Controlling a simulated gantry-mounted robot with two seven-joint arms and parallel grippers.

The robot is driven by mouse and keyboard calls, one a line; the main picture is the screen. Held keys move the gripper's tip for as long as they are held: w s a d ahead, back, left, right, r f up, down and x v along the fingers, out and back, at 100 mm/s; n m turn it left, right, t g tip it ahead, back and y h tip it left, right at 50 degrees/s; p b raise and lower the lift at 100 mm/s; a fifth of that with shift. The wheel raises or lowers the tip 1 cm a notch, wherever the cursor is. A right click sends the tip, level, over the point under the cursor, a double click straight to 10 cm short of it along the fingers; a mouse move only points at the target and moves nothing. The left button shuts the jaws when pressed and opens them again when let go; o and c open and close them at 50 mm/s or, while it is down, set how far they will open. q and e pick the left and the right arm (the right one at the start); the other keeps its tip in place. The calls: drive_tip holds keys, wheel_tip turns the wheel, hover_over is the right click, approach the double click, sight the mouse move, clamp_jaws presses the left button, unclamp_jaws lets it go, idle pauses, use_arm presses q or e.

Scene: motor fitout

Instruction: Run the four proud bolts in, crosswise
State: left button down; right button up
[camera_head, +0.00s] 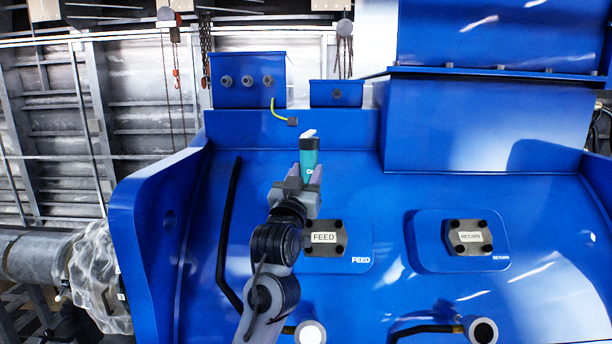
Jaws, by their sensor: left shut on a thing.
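My left gripper (306,178) is shut on a teal and black tool (309,160) with a pale tip. It holds the tool upright in the picture, above the FEED plate and apart from it. The grey FEED plate (323,249) has dark bolts at its corners; two show on its right side, and my left arm covers part of its left side. The grey RETURN plate (469,249) to the right has several dark corner bolts in full view. I cannot tell how far any bolt stands out. My right gripper is not in view.
The plates sit on a large blue housing (390,185) with a raised left flange (140,220). A black hose (228,235) runs down left of my arm.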

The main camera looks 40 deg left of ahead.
sight(306, 135)
use_arm(q)
drive_tip(key=shift+f, duration=0.45)
idle(0.4)
drive_tip(key=shift+r, duration=0.15)
drive_tip(key=shift+r+p, duration=0.5)
drive_tip(key=shift+r, duration=0.1)
drive_tip(key=shift+r+p, duration=1.15)
drive_tip(key=shift+r, duration=0.5)
drive_tip(key=shift+r+p, duration=1.8)
drive_tip(key=shift+r, duration=0.6)
